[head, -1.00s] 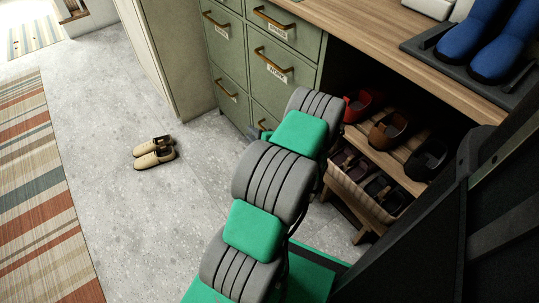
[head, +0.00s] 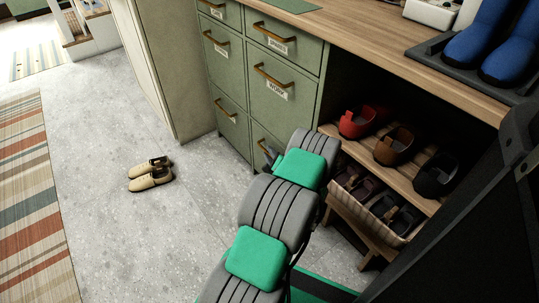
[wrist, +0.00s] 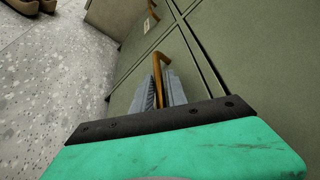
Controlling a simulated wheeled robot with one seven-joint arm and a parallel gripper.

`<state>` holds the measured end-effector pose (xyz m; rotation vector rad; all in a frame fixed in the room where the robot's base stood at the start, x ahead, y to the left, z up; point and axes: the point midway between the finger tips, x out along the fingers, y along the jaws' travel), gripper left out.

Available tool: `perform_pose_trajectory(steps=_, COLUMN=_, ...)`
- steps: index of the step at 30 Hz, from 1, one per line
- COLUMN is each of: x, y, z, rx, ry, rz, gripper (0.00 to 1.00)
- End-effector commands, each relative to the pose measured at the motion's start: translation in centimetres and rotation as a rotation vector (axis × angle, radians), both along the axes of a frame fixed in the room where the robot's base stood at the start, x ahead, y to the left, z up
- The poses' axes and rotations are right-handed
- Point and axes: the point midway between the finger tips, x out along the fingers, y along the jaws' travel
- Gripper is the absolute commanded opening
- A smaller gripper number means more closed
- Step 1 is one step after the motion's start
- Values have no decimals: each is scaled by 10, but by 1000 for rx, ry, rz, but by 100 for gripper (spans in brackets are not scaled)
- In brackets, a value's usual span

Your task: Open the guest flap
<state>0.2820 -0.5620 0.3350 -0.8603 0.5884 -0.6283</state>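A green cabinet (head: 232,75) has several flaps with brass bar handles and small white labels; I cannot read a guest label. My gripper (wrist: 160,92) is at the brass handle (wrist: 157,72) of a low flap, its grey fingers on either side of the bar with little or no gap, apparently shut on it. In the head view my gripper (head: 270,157) is at the lower right flap (head: 263,136), mostly hidden by my arm. That flap looks closed, its label hidden.
Beige shoes (head: 150,174) stand on the open floor left of my arm. A striped rug (head: 35,210) lies further left. Right of the cabinet is a shoe rack (head: 400,178) under a wooden counter (head: 400,55) with blue boots (head: 475,40) on it.

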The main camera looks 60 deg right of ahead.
Motion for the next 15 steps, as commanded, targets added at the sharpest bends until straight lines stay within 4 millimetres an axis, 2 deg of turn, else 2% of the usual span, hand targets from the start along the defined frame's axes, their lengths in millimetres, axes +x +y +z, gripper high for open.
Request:
perform_pose_trajectory(steps=1, x=0, y=0, z=0, rx=0, ry=0, rz=0, gripper=13)
perform_pose_trajectory(steps=6, x=0, y=0, z=0, rx=0, ry=0, rz=0, gripper=0)
perform_pose_trajectory(steps=15, x=0, y=0, z=0, rx=0, ry=0, rz=0, gripper=0)
